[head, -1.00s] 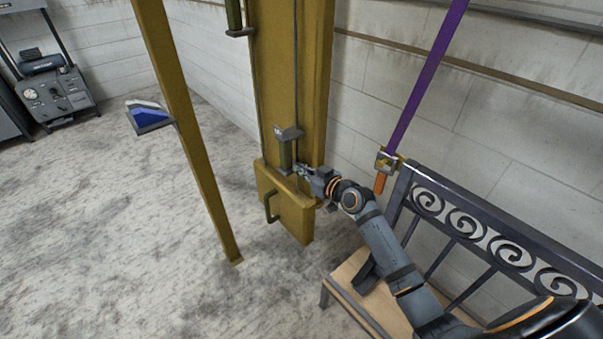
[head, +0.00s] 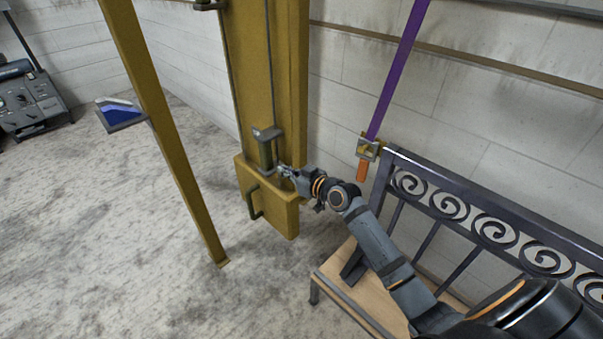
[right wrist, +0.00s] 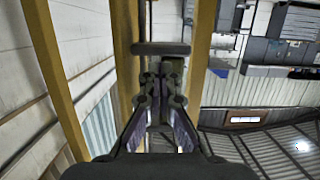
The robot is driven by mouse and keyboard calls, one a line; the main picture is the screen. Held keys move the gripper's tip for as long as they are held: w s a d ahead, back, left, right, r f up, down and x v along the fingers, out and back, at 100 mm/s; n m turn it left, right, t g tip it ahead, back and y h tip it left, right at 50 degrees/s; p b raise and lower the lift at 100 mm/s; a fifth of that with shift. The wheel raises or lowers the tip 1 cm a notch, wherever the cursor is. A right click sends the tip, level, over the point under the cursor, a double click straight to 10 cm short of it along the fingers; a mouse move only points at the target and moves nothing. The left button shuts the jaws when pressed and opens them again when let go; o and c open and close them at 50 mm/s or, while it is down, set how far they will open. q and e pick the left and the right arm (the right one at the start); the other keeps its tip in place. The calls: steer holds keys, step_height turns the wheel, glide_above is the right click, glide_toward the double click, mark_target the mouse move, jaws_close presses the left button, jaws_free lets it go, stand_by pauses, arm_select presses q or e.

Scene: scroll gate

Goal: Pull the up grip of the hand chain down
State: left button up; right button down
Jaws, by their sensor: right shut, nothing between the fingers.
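A dark green hand-chain grip (head: 266,153) with a grey plate on top hangs on a thin chain at the front of the yellow post (head: 288,70), just above a yellow box. A small pale mark shows on the plate; I cannot read it. My right gripper (head: 284,171) is shut beside the lower part of this grip, on its right, with nothing held. Contact is unclear. In the right wrist view the shut fingers (right wrist: 160,95) lie below a dark cross plate (right wrist: 160,48). A second grip (head: 208,4) is cut off at the top edge. My left gripper is out of view.
The yellow box (head: 280,212) has a green handle (head: 254,201). A bench (head: 440,205) stands close to my right arm. A purple strap (head: 400,65) hangs at a wall bracket.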

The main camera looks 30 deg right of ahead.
steer(key=f+v, duration=0.2)
steer(key=v, duration=0.5)
steer(key=p, duration=0.3)
glide_toward(266, 159)
steer(key=x, duration=0.7)
steer(key=shift+w+a+b, duration=0.1)
steer(key=shift+b, duration=0.25)
steer(key=f, duration=0.3)
steer(key=shift+s+f, duration=0.2)
steer(key=shift+f, duration=0.35)
